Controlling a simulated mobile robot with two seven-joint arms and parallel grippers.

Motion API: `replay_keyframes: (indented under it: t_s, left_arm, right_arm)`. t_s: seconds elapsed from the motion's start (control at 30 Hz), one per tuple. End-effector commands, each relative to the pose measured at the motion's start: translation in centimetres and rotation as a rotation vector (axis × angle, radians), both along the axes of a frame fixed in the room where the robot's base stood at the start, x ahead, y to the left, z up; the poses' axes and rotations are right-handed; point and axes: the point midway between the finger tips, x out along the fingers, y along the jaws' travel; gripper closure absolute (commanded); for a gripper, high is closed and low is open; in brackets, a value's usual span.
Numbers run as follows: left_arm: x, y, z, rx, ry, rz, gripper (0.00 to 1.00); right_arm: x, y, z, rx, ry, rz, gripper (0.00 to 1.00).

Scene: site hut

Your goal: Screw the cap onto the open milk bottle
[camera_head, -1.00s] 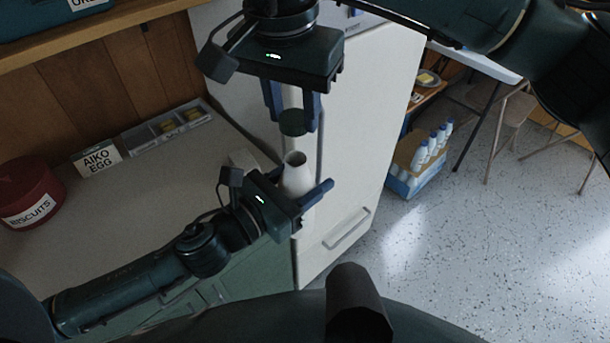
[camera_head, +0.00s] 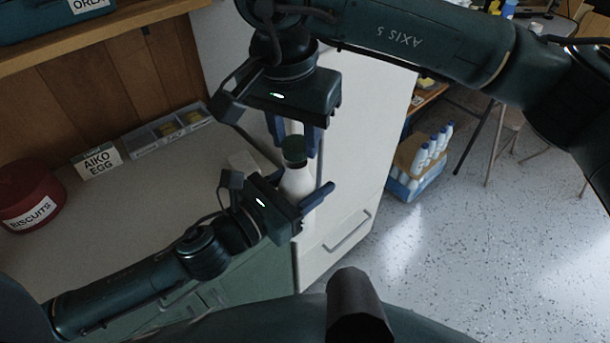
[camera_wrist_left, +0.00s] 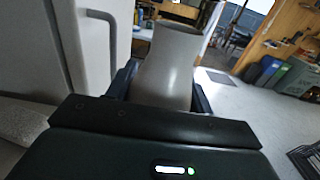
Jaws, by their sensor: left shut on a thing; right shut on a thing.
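The white milk bottle (camera_head: 297,184) is upright, clear of the counter in front of the pale cabinet. My left gripper (camera_head: 302,192) is shut around its body; the bottle also shows between the fingers in the left wrist view (camera_wrist_left: 172,68). The dark green cap (camera_head: 294,146) is held between the fingers of my right gripper (camera_head: 296,133), which points down from above. The cap is directly over the bottle's mouth, with a dark band just below it. I cannot tell whether cap and rim touch.
A counter (camera_head: 110,220) at left carries a red biscuit tin (camera_head: 30,195), an "AIKO EGG" card (camera_head: 98,160) and a divided tray (camera_head: 168,133). The pale cabinet (camera_head: 345,165) stands close behind both grippers. A crate (camera_head: 412,182) of bottles is on the floor; open floor lies right.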

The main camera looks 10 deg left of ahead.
Motion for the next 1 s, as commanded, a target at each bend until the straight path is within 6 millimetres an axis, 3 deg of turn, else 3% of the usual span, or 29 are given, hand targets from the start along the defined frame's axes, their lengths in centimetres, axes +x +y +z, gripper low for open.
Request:
replay_keyframes:
  t_s: [0.47,1.0]
  left_arm:
    - [0.0,0.0,0.1,-0.001,-0.002,0.0,0.95]
    - [0.0,0.0,0.1,-0.001,-0.002,0.0,0.95]
  right_arm:
    - [-0.1,0.0,0.0,-0.001,-0.006,0.001,0.86]
    - [-0.1,0.0,-1.8,0.0,-0.006,0.001,0.86]
